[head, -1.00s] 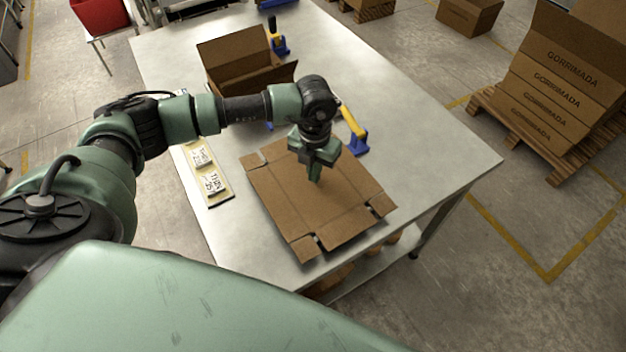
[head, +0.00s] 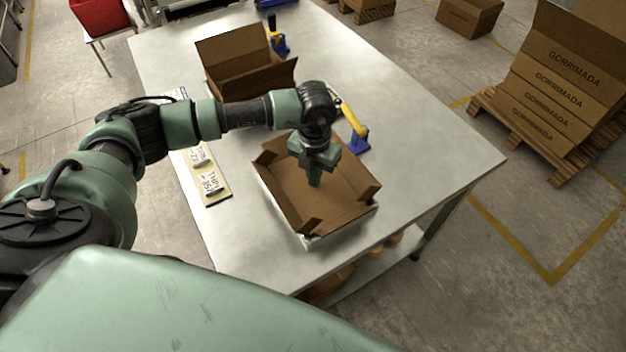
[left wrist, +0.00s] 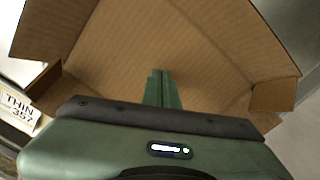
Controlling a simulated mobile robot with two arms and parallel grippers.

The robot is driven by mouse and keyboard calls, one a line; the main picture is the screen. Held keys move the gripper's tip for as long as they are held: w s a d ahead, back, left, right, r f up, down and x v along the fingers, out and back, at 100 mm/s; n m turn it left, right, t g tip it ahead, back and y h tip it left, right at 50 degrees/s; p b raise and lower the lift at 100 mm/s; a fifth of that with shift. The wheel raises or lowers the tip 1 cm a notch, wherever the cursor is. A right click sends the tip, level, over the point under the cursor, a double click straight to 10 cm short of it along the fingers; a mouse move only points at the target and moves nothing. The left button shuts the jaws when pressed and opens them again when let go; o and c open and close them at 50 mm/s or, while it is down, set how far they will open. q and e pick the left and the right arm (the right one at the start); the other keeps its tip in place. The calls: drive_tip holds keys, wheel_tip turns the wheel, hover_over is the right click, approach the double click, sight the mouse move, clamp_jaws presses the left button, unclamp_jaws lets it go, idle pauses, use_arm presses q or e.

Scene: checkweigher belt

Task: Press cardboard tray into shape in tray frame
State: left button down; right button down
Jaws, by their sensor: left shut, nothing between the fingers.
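The cardboard tray (head: 335,205) sits down in the white tray frame (head: 312,241) on the table, its sides folded up and corner flaps turned in. My left gripper (head: 315,183) is shut and empty, pointing down inside the tray at about its middle. In the left wrist view, the shut fingers (left wrist: 162,90) point at the cardboard floor of the tray (left wrist: 125,62), with walls standing around it. Whether the fingertips touch the floor I cannot tell. Most of the frame is hidden under the cardboard. My right gripper is not in view.
A open cardboard box (head: 245,75) stands behind on the table. A blue and yellow tool (head: 357,135) is close behind the tray on the right, another (head: 277,40) farther back. Label cards (head: 213,182) lie on a board at left. The table's right side is clear.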

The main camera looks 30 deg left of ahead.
use_arm(q)
drive_tip(key=shift+f+b, duration=0.8)
drive_tip(key=shift+f, duration=0.3)
drive_tip(key=shift+r, duration=0.1)
wheel_tip(320, 180, up, 11)
drive_tip(key=p, duration=0.7)
drive_tip(key=shift+s, duration=0.1)
